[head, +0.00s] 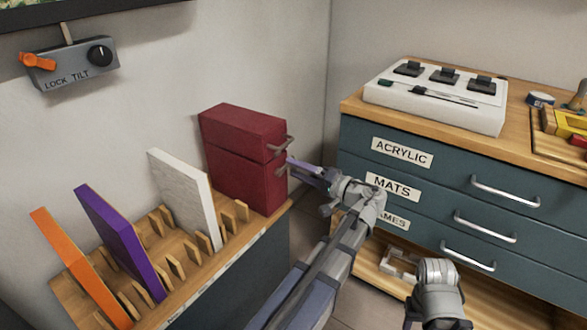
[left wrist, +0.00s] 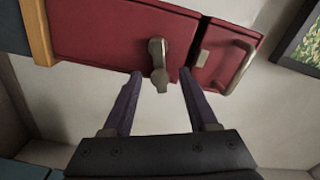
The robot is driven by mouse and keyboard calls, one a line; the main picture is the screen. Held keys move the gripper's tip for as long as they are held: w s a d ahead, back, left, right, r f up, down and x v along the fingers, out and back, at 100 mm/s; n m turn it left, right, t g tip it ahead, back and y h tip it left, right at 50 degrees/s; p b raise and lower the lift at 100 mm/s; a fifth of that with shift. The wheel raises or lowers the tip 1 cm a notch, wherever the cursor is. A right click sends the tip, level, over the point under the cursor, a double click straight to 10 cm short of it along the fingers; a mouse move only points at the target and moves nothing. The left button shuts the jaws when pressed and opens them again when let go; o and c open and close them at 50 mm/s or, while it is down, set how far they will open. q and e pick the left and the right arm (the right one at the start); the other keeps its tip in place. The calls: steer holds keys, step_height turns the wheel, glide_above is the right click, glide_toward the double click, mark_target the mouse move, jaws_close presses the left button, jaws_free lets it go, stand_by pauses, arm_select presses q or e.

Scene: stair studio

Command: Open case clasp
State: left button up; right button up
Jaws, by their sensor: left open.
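The dark red case (head: 245,185) stands upright on the wooden top at the left, against the wall. A seam parts its upper section from its lower one. The grey clasp lever (left wrist: 158,62) sits on the larger section in the left wrist view, beside the seam. A small plate (left wrist: 203,58) is across the seam from it. My left gripper (head: 291,166) is at the case's front. In the left wrist view its two purple fingers (left wrist: 161,76) are open, one on each side of the clasp lever's end. Contact cannot be told. My right gripper is not seen.
A grey handle (left wrist: 240,68) juts from the case's smaller section. A slotted rack holds white, purple (head: 118,240) and orange panels left of the case. A drawer cabinet (head: 440,190) with a control console (head: 437,95) stands at the right. Part of my right arm shows low right.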

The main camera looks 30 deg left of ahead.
arm_select(q)
steer(key=shift+a, duration=0.75)
steer(key=shift+c, duration=0.2)
jaws_close()
